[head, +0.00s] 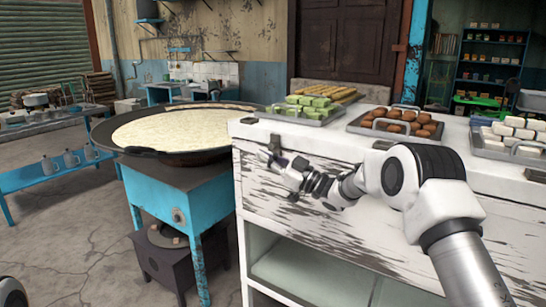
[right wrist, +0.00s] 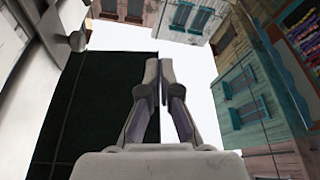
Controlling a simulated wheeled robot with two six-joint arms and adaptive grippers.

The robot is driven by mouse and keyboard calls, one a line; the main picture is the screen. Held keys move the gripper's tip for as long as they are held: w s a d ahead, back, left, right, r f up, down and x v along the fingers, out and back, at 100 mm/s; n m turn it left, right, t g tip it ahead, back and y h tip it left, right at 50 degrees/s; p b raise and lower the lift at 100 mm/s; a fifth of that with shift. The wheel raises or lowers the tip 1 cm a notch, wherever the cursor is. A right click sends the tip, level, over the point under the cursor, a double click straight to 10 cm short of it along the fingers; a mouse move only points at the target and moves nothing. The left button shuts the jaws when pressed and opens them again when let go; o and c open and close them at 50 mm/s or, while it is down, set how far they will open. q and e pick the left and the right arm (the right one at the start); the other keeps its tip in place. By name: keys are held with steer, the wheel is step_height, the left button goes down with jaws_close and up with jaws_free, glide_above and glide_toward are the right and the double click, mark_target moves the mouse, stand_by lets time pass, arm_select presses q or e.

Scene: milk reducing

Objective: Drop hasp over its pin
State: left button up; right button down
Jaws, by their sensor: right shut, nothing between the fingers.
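The white counter (head: 330,185) has a worn front face. My right gripper (head: 267,158) is at the upper left of this face, with its fingers shut and empty. A small dark fitting (head: 275,142) shows just above the fingertips; it may be the hasp, but it is too small to tell. In the right wrist view, the shut fingers (right wrist: 157,80) point up the picture. A small metal fitting (right wrist: 76,40) sticks out from a white surface to their left, apart from them. I cannot make out hasp and pin separately. My left gripper is out of view.
A wide pan (head: 185,130) of pale milk stands on a blue stove (head: 165,200) left of the counter. Trays of green sweets (head: 310,105), brown sweets (head: 405,120) and white sweets (head: 515,133) sit on the counter top. The floor (head: 70,240) at left is open.

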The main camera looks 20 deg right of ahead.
steer(key=s+d, duration=0.5)
steer(key=d, duration=0.3)
steer(key=shift+d+r, duration=0.2)
steer(key=shift+d, duration=0.1)
steer(key=shift+f, duration=0.15)
